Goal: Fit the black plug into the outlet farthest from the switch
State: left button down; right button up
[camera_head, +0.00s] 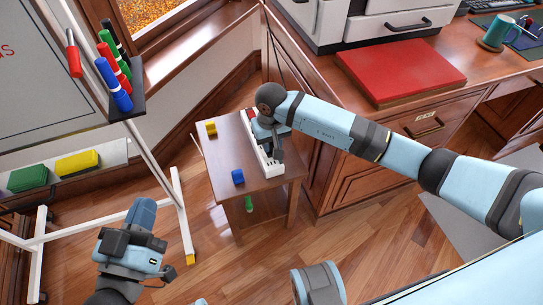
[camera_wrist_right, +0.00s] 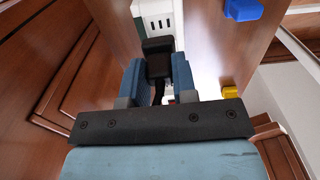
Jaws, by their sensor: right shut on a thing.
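The black plug (camera_wrist_right: 158,58) is held between the blue fingers of my right gripper (camera_wrist_right: 157,80) in the right wrist view. In the head view the right gripper (camera_head: 275,150) is over the white power strip (camera_head: 271,172), hiding its middle and the plug. A red part (camera_head: 251,113), seemingly the switch, shows at the strip's far end. In the wrist view the strip (camera_wrist_right: 150,8) shows dark slots just beyond the plug. I cannot tell whether plug and strip touch. My left gripper (camera_head: 140,217) is away from the table, at lower left; its jaw opening is unclear.
The strip lies on a small wooden table (camera_head: 222,150). A yellow block (camera_head: 211,128) and a blue block (camera_head: 238,176) sit on it. A green piece (camera_head: 249,203) is at its front side. A wooden desk (camera_head: 325,165) stands close right, a whiteboard stand (camera_head: 182,215) left.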

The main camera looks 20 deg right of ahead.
aim_at(271, 150)
jog(key=shift+f, duration=0.65)
notch_tip(271, 150, down, 4)
jog(key=shift+r+b, duration=0.25)
jog(key=shift+b, duration=0.4)
jog(key=shift+f, duration=0.4)
jog(key=o, duration=0.9)
pick_arm(q)
jog(key=shift+s+d+r+t+h, duration=0.1)
jog(key=shift+d+r+t+h, duration=0.15)
jog(key=shift+r, duration=0.25)
jog(key=shift+s+d+r+t+h, duration=0.15)
jog(key=shift+r+t+h, duration=0.15)
jog(key=shift+r, duration=0.2)
